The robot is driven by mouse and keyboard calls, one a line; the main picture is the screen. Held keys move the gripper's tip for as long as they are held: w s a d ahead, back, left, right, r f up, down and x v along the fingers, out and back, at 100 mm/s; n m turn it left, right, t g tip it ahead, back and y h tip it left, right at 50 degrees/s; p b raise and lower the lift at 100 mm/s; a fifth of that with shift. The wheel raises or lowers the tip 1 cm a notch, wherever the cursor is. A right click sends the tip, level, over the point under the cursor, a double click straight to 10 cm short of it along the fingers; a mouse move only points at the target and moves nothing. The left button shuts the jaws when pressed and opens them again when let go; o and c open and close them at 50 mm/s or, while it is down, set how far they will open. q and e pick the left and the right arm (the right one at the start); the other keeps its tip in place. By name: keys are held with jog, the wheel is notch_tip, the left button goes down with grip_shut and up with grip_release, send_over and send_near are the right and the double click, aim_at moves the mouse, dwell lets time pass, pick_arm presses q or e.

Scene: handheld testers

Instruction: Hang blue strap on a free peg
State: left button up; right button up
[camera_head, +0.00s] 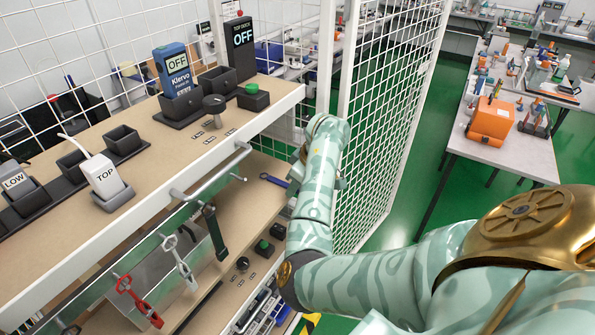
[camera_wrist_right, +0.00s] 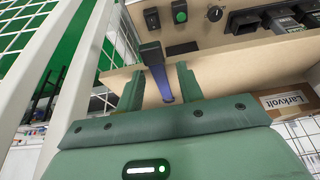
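In the right wrist view the blue strap (camera_wrist_right: 160,82) has a dark block at one end and lies between the fingers of my right gripper (camera_wrist_right: 160,73). Those fingers are apart, with gaps on both sides of it. A rail (camera_head: 215,172) runs along the upper shelf's front. A bare peg (camera_head: 239,178) sticks out near its right end. A dark green strap (camera_head: 214,232), a grey strap (camera_head: 179,262) and a red strap (camera_head: 138,301) hang to its left. My left gripper is out of view.
The upper shelf (camera_head: 150,165) carries several testers and cradles, including a blue tester (camera_head: 177,80) and a white one (camera_head: 103,176). The lower shelf has a green button (camera_wrist_right: 180,16) and a knob (camera_wrist_right: 214,13). A white mesh partition (camera_head: 380,120) stands close beside my right arm.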

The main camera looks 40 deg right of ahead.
jog(key=p+v, duration=0.9)
jog(key=v, duration=0.7)
jog(key=shift+s+d, duration=0.2)
jog(key=shift+d, duration=0.1)
